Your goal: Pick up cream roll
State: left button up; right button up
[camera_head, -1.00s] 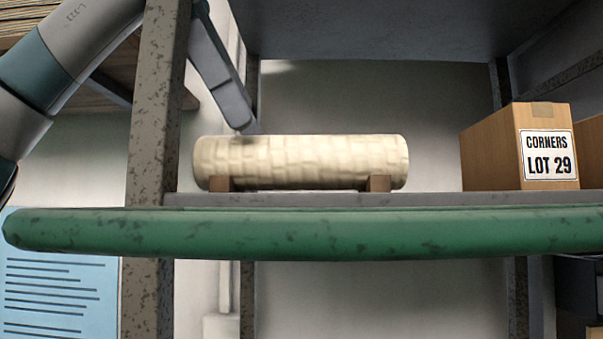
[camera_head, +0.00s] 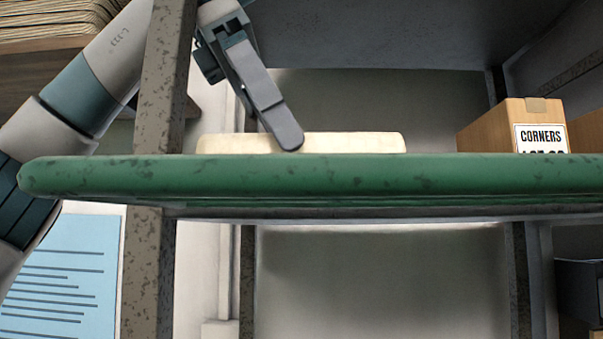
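The cream roll (camera_head: 350,143) lies lengthwise on the shelf behind the green front rail. Only its upper part shows; the rail hides the rest and its supports. My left gripper (camera_head: 284,138) reaches in from the upper left, behind the grey post, and points down at the roll. Its fingertip overlaps the roll left of the middle. I see mainly one finger, so I cannot tell its opening or whether it touches the roll. My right gripper is not in view.
The speckled green rail (camera_head: 320,175) runs across the shelf front. A speckled grey post (camera_head: 160,100) stands at the left. A cardboard box marked CORNERS (camera_head: 490,127) stands right of the roll, with clear space between. A blue sheet (camera_head: 62,270) is at lower left.

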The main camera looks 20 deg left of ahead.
pick_arm(q)
jog(key=shift+x, duration=1)
jog(key=shift+a, duration=0.1)
jog(key=c, duration=1.4)
jog(key=shift+r, duration=0.15)
jog(key=shift+c, duration=0.2)
